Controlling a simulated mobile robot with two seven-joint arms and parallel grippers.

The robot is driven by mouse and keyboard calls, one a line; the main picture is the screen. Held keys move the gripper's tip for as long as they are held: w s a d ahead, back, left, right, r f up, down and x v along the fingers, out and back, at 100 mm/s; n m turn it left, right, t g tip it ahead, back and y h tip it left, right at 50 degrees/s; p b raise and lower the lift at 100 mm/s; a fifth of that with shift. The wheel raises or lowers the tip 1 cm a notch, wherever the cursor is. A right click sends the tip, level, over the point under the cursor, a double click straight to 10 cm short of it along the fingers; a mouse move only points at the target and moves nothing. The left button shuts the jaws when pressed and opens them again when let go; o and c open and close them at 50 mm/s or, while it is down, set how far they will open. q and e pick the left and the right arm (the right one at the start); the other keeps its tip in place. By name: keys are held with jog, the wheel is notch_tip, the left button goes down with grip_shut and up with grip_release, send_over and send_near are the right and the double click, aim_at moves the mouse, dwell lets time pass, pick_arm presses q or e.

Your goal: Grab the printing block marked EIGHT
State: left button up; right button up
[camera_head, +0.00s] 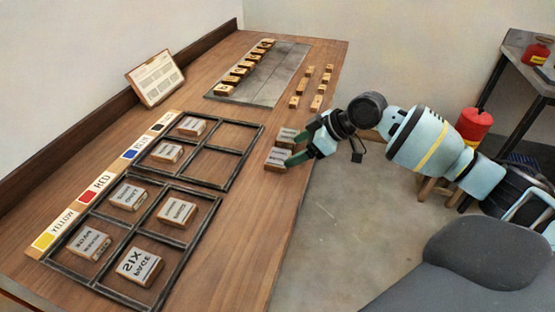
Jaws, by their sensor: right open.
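Two printing blocks lie near the table's right edge: a nearer one (276,160) and a farther one (286,137). Their lettering is too small to read, so I cannot tell which is marked EIGHT. My right gripper (298,147) is open over these two blocks, its green fingers reaching in from the right. I cannot tell whether it touches either block. More blocks lie in the dark frames, among them one with mirrored SIX lettering (140,266). My left gripper is not in view.
A sign (155,78) leans at the left.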

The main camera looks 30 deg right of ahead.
aim_at(278, 157)
jog(key=shift+x, duration=2.7)
jog(key=shift+w+a+r, duration=0.1)
jog(key=shift+a+r, duration=0.05)
jog(key=c, duration=0.8)
jog(key=shift+r, duration=0.1)
jog(key=shift+r, duration=0.5)
notch_tip(278, 157, up, 2)
jog(key=shift+r, duration=0.1)
jog(key=s+a, duration=0.1)
jog(key=s, duration=0.4)
jog(key=s+a+r, duration=0.1)
jog(key=s, duration=0.4)
jog(key=s+a, duration=0.1)
jog(key=s, duration=0.4)
jog(key=shift+s+r, duration=0.3)
jog(key=shift+s, duration=0.05)
